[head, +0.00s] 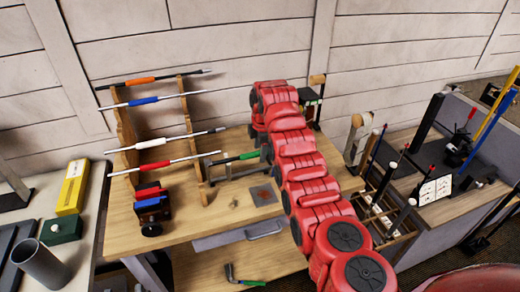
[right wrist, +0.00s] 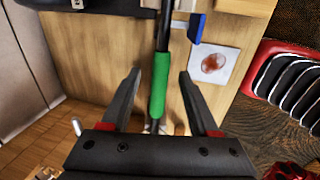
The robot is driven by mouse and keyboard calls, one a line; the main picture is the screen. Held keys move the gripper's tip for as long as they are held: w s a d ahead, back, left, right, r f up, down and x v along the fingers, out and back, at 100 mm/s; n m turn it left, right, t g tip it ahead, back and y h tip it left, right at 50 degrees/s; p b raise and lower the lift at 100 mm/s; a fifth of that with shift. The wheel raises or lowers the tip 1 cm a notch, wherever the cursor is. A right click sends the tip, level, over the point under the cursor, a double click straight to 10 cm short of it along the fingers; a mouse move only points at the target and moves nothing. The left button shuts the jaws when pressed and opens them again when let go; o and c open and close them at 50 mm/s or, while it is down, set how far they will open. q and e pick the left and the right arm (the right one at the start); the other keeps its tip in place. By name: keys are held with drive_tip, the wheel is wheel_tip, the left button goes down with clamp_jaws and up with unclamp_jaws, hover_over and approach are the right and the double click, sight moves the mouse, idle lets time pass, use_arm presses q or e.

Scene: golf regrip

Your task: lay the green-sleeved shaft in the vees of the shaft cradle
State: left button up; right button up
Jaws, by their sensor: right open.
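The green-sleeved shaft (head: 238,159) shows in the head view above the wooden bench, left of my red right arm. A low stand with a pale upright (head: 203,192) is under its left end and looks like the shaft cradle. I cannot tell whether the shaft sits in the vees. In the right wrist view, the green sleeve (right wrist: 159,86) lies between the two spread black fingers of my right gripper (right wrist: 160,74), with a visible gap on each side. In the head view my arm hides this gripper. My left gripper is not in view.
A wooden rack holds orange, blue, white and red-sleeved shafts (head: 153,143) at the back left. A red and blue device (head: 151,208) stands before it. A marked square plate (head: 262,195) lies right of the stand. A bin of upright clubs (head: 385,218) is right of my arm.

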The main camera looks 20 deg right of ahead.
drive_tip(key=shift+r, duration=0.1)
drive_tip(key=b+v, duration=0.2)
drive_tip(key=v, duration=1.5)
drive_tip(key=shift+d, duration=0.1)
